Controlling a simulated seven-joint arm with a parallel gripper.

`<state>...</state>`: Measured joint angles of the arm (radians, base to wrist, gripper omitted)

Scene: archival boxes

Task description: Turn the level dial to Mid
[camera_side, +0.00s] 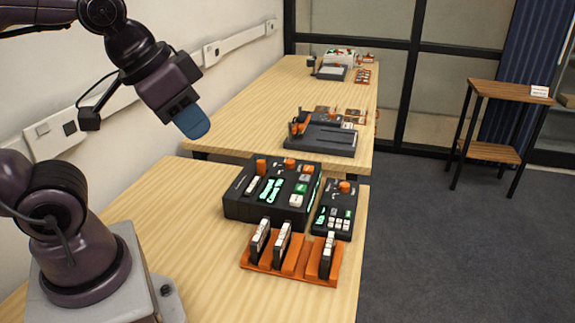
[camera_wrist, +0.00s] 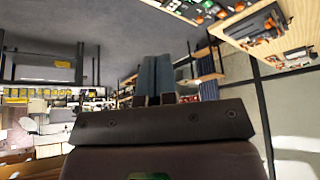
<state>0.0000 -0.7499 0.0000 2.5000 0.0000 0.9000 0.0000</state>
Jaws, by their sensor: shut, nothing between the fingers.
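A large black control box (camera_side: 240,208) stands on the near table, with orange knobs, green-lit sliders and pale and green buttons on top. Its orange knobs include a left one (camera_side: 261,166) and a middle one (camera_side: 290,163). A smaller black box (camera_side: 331,225) to its right has one orange knob (camera_side: 344,186). Labels are too small to read, so I cannot tell which knob is the level dial or its setting. My gripper (camera_side: 194,122) is high above the table, left of the boxes and apart from them. Its blue fingers are together and empty, also in the wrist view (camera_wrist: 155,78).
An orange rack (camera_side: 290,267) holding 3 dark upright cards stands in front of the boxes. The far table carries a dark device (camera_side: 322,139) and other items. A wooden side stand (camera_side: 510,91) is at right. The near table's left part is clear.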

